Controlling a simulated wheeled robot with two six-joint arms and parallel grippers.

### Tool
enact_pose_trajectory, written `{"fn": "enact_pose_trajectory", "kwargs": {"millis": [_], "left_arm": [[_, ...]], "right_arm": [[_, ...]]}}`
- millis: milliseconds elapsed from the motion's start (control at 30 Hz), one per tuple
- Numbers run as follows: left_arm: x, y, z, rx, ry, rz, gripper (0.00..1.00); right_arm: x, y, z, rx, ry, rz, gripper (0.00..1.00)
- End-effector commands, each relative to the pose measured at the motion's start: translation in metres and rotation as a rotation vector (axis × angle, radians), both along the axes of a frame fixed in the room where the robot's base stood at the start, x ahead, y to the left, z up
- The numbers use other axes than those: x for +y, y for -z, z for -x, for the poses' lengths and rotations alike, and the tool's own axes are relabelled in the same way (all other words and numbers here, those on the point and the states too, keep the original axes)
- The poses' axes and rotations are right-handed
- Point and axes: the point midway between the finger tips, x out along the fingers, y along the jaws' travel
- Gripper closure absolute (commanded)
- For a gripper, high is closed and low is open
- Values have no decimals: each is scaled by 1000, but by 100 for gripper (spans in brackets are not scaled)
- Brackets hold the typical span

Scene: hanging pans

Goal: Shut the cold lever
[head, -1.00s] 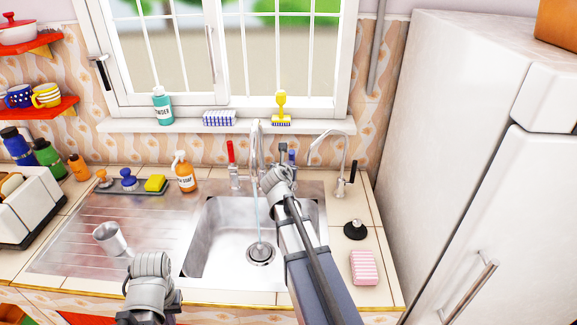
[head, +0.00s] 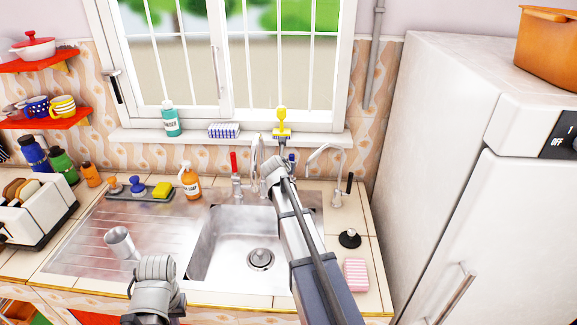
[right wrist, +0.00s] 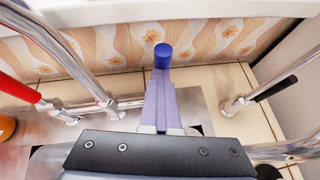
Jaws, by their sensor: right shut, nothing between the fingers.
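The cold lever (right wrist: 162,52) has a blue handle and stands just beyond my right fingertips in the right wrist view. Its blue tip (head: 292,158) shows beside my right wrist in the head view; its lower part is hidden. My right gripper (right wrist: 162,78) is shut and empty, its fingers lined up with the lever; I cannot tell if they touch it. The tap spout (head: 258,150) stands over the sink, and no water stream shows under it. My left arm (head: 155,275) is at the bottom left; its fingers are not clear.
The red lever (head: 233,162) stands left of the spout. A small side tap (head: 335,170) with a black handle is at the right. A black plug (head: 349,239) and pink sponge (head: 355,274) are on the right counter.

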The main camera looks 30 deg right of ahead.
Motion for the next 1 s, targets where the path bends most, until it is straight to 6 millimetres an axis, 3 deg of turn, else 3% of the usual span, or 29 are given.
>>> {"fn": "enact_pose_trajectory", "kwargs": {"millis": [167, 367, 500, 700, 1000], "left_arm": [[0, 0, 0, 0, 0, 0, 100], [0, -1, 0, 0, 0, 0, 100], [0, -31, 0, 0, 0, 0, 100], [0, -56, 0, 0, 1, 0, 100], [0, -72, 0, 0, 2, 0, 100]], "right_arm": [[4, -1, 4, 0, -1, 3, 100], [34, -2, 31, -1, -1, 2, 100], [48, -31, 46, -1, 0, 2, 100], [66, -56, 65, -1, 0, 2, 100], [79, -72, 78, -2, 1, 1, 100]]}}
